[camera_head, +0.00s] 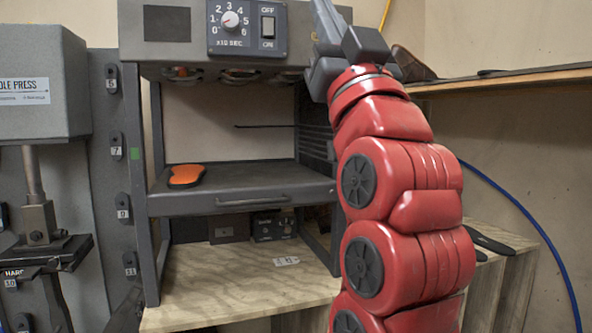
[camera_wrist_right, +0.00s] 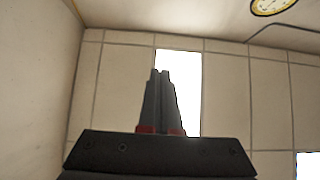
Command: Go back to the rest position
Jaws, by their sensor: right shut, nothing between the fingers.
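My right arm rises in red segments on the right of the head view, and its gripper (camera_head: 322,8) points up near the top edge, beside the control box of the grey machine (camera_head: 230,202). In the right wrist view the two fingers of the right gripper (camera_wrist_right: 160,73) are together with nothing between them, facing a tiled surface with a bright white panel (camera_wrist_right: 187,95). An orange sole (camera_head: 186,175) lies on the machine's dark tray, at its left. My left gripper is not in view.
The machine has a dial (camera_head: 230,19) and an OFF/ON switch (camera_head: 268,27). A press (camera_head: 40,85) stands at the left. A wooden shelf (camera_head: 500,80) with a brown shoe (camera_head: 412,65) is at the right, close behind my arm. A blue cable (camera_head: 535,225) hangs at the right.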

